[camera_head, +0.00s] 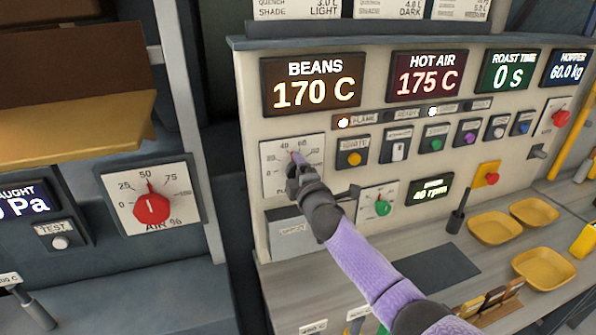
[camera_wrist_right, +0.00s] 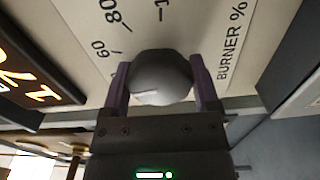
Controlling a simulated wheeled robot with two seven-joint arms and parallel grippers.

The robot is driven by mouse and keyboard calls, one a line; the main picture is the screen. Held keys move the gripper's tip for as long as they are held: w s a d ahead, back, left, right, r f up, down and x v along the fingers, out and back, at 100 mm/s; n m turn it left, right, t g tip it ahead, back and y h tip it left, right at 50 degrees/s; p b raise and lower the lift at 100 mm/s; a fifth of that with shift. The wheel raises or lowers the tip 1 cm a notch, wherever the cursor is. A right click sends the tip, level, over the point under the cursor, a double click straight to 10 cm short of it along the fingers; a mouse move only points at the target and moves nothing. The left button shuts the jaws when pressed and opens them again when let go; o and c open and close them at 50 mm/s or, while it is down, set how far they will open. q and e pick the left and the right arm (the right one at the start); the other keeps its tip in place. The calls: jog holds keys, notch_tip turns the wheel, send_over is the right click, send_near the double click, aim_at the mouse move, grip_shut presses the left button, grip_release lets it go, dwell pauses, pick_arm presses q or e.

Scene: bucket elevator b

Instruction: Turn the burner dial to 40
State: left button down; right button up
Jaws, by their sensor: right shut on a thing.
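The burner dial is a dark grey faceted knob (camera_wrist_right: 163,78) on a white plate lettered "BURNER %"; 60 and 80 are readable beside it in the wrist view. In the head view its plate (camera_head: 271,181) is at the left of the control panel, with 40 and 60 along the top. My right gripper (camera_head: 299,160) covers the knob there. In the wrist view its two purple fingers (camera_wrist_right: 162,85) are shut on the knob from both sides. A pale line shows on the knob, but the exact value it points to cannot be told. My left gripper is out of view.
Left of the panel is a red air dial (camera_head: 152,209). A green knob (camera_head: 383,207) is close to my right forearm. Buttons, including a yellow ignite button (camera_head: 354,158), sit to the right. Yellow trays (camera_head: 494,228) stand on the counter below. Displays read beans 170 C and hot air 175 C.

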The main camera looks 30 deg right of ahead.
jog(key=shift+n, duration=1.1)
jog(key=o, duration=1.1)
jog(key=p+v, duration=0.1)
jog(key=v, duration=0.9)
